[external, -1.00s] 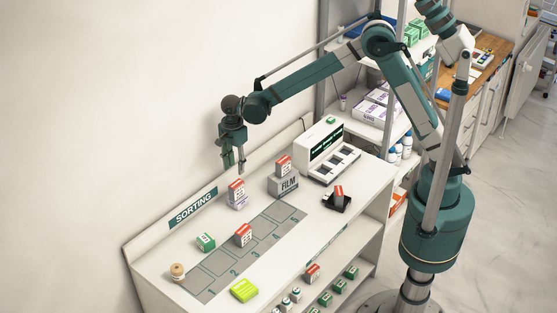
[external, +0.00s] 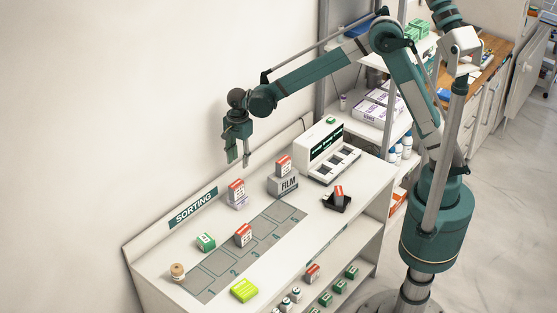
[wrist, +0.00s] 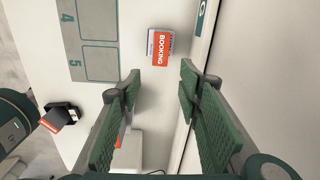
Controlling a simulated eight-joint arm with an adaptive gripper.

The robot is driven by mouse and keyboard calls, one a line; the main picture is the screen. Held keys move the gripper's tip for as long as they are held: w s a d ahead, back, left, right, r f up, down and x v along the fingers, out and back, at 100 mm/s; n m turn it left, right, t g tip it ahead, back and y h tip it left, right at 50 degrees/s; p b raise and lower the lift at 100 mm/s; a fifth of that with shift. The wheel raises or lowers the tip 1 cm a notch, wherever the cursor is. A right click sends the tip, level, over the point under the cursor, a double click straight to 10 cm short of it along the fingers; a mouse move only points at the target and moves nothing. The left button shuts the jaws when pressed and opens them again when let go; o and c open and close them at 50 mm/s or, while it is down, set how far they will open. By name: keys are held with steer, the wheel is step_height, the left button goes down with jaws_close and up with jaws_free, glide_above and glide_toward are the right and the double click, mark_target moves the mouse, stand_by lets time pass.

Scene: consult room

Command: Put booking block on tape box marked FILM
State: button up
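A red-and-white block marked BOOKING (wrist: 161,48) lies ahead of my fingertips in the wrist view. My gripper (external: 239,160) hangs above the back of the counter, apart from the blocks. Its fingers (wrist: 158,82) are open and empty. The left finger mostly hides the FILM box in the wrist view.
A white device (external: 332,152) stands right of the FILM box. A black tray with a red-and-white block (external: 339,192) is in front of it. A numbered grey mat (external: 262,232) holds another such block (external: 243,235). A green box (external: 205,242) stands left. The wall (external: 150,120) is close behind.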

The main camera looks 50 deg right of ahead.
steer(key=s+d+r+n+t, duration=0.1)
steer(key=s+d+r+n, duration=0.25)
steer(key=d+r, duration=0.35)
steer(key=s+d+r+n+t+y, duration=0.15)
steer(key=s+d+r, duration=0.25)
steer(key=d, duration=0.4)
steer(key=s+d+r+n+t+h, duration=0.1)
steer(key=s+d+r+n, duration=0.25)
steer(key=d+r, duration=0.35)
steer(key=s+d+f+n+t, duration=0.1)
steer(key=s+d+n, duration=0.3)
steer(key=s+d, duration=0.5)
steer(key=s+d+n+t, duration=0.2)
steer(key=s+d+n, duration=0.2)
steer(key=s+d, duration=0.5)
steer(key=s, duration=0.5)
steer(key=shift+d+f+n, duration=0.35)
steer(key=shift+d+f, duration=0.05)
